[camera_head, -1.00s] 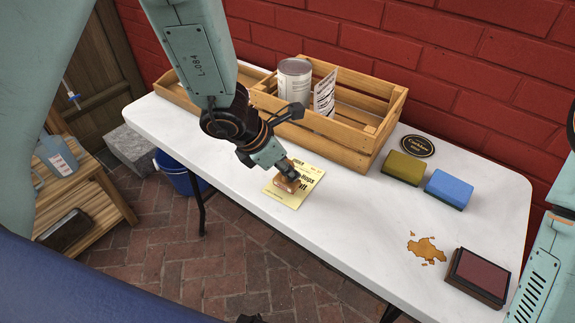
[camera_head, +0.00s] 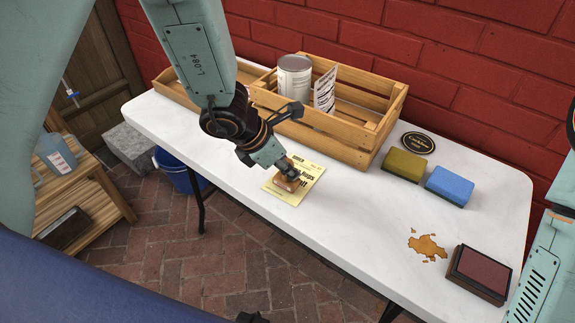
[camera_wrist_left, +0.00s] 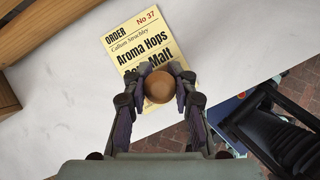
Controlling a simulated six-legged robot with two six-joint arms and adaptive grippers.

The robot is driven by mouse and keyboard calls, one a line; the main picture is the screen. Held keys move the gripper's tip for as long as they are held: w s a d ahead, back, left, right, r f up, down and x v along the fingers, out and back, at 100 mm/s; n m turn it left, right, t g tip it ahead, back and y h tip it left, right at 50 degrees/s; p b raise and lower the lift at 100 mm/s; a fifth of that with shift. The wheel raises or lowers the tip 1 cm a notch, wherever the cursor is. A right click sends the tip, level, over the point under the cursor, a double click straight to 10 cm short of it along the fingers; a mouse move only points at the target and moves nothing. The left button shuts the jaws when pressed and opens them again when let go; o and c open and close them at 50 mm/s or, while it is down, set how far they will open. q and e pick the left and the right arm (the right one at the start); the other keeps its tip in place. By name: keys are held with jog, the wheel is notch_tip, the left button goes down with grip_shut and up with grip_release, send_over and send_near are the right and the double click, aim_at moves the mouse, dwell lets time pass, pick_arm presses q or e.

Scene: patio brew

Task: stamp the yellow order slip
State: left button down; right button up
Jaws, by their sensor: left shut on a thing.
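The yellow order slip (camera_head: 312,172) lies flat on the white table near its front edge. It also shows in the left wrist view (camera_wrist_left: 126,38), with "Order", "No 37" and "Aroma Hops" printed on it. My left gripper (camera_head: 290,172) is shut on a wooden stamp (camera_head: 284,184), seen from above as a round brown knob (camera_wrist_left: 159,87). The stamp is over the lower part of the slip and hides some of it. I cannot tell whether its base touches the paper. A dark red ink pad (camera_head: 483,273) lies at the table's right front corner.
A wooden crate (camera_head: 345,150) with a can (camera_head: 294,78) and a printed card (camera_head: 325,91) stands behind the slip. A green sponge (camera_head: 404,167), a blue sponge (camera_head: 449,187), a black round coaster (camera_head: 417,143) and a brown spill (camera_head: 427,247) are to the right. Bare table (camera_head: 350,220) lies between.

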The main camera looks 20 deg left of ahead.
aim_at(287, 160)
pick_arm(q)
jog(key=shift+s+f+b, duration=0.1)
jog(key=shift+f+b, duration=0.65)
jog(key=shift+b, duration=0.05)
dwell(0.7)
dwell(0.3)
notch_tip(287, 160, up, 7)
jog(key=p, duration=0.6)
jog(key=shift+r, duration=0.1)
